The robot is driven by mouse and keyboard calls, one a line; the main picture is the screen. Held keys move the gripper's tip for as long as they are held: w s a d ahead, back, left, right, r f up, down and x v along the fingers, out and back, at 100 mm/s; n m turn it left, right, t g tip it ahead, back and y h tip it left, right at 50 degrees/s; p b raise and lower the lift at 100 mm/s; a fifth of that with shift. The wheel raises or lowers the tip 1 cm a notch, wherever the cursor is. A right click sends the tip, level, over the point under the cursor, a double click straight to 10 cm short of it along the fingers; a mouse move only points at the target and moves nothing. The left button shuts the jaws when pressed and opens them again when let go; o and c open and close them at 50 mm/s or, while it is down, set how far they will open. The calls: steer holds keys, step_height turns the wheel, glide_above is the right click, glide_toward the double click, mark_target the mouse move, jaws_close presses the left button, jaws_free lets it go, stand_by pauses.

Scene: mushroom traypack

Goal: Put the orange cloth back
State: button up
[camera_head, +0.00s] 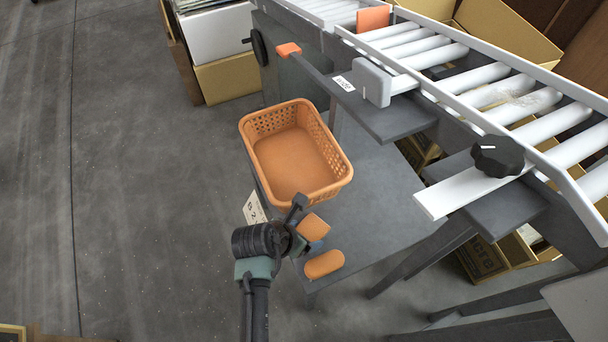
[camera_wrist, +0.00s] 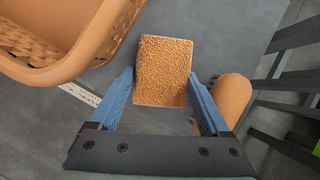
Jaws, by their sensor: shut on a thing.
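The orange cloth (camera_head: 314,226) is a small, folded-looking square near the front of the grey table. In the wrist view, the cloth (camera_wrist: 163,70) shows a rough, textured face between the two blue fingers. My gripper (camera_head: 306,228) is shut on it, with a finger at each side; it also shows in the wrist view (camera_wrist: 162,84). Whether the cloth touches the table or is just above it, I cannot tell.
An empty orange basket (camera_head: 343,178) stands just behind the cloth. A rounded orange object (camera_head: 324,264) lies close in front, beside my right finger in the wrist view (camera_wrist: 232,100). A roller conveyor (camera_head: 490,90) with a black knob (camera_head: 497,156) is at right. Table right of the basket is clear.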

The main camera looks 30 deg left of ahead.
steer(key=shift+f, duration=0.15)
steer(key=o, duration=1.2)
steer(key=shift+c, duration=0.2)
steer(key=p+v, duration=0.5)
steer(key=v, duration=0.7)
steer(key=shift+r+p, duration=0.2)
steer(key=shift+p, duration=0.2)
